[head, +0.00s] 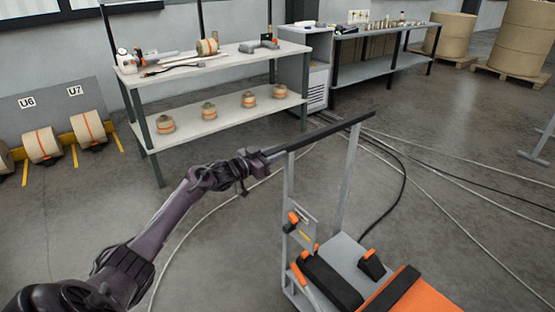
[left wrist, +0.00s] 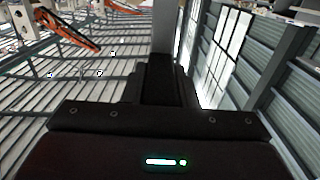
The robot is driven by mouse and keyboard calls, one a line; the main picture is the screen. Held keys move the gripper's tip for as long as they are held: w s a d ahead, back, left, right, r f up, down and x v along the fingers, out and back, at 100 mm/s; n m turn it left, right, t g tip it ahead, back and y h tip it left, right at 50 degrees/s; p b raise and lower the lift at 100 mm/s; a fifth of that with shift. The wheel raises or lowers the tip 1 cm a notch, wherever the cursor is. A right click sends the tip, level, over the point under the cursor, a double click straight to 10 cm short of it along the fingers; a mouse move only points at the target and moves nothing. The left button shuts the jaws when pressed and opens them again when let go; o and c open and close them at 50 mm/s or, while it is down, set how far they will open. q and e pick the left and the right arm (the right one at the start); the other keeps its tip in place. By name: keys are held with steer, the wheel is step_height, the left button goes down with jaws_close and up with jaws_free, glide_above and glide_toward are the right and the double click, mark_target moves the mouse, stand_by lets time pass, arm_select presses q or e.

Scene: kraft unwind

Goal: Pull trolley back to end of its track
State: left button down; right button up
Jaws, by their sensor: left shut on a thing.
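The trolley (head: 342,252) stands at the lower right in the head view. It has a grey upright frame, a long dark handle bar (head: 335,131) across the top, and orange and black parts on its base. My left gripper (head: 272,153) reaches in from the left and is shut on the left end of the handle bar. In the left wrist view my gripper's dark body fills the bottom, and its fingers (left wrist: 163,80) meet a grey bar. I cannot make out a track on the floor. My right gripper is not in view.
A two-shelf bench (head: 215,125) with rolls and tools stands at the back. A grey cabinet (head: 305,70) and a second bench (head: 385,62) stand beside it. Loose cables (head: 405,165) lie on the floor behind and right of the trolley. Rolls (head: 42,145) line the left wall. Floor left of the trolley is mostly clear.

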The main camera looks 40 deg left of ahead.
arm_select(q)
steer(key=shift+a+r, duration=0.2)
steer(key=shift+a, duration=0.05)
steer(key=c, duration=1.4)
jaws_free()
steer(key=shift+w, duration=0.1)
steer(key=shift+o, duration=1.3)
steer(key=shift+a+f, duration=0.15)
steer(key=shift+f, duration=0.05)
steer(key=shift+s, duration=0.35)
steer(key=v, duration=0.7)
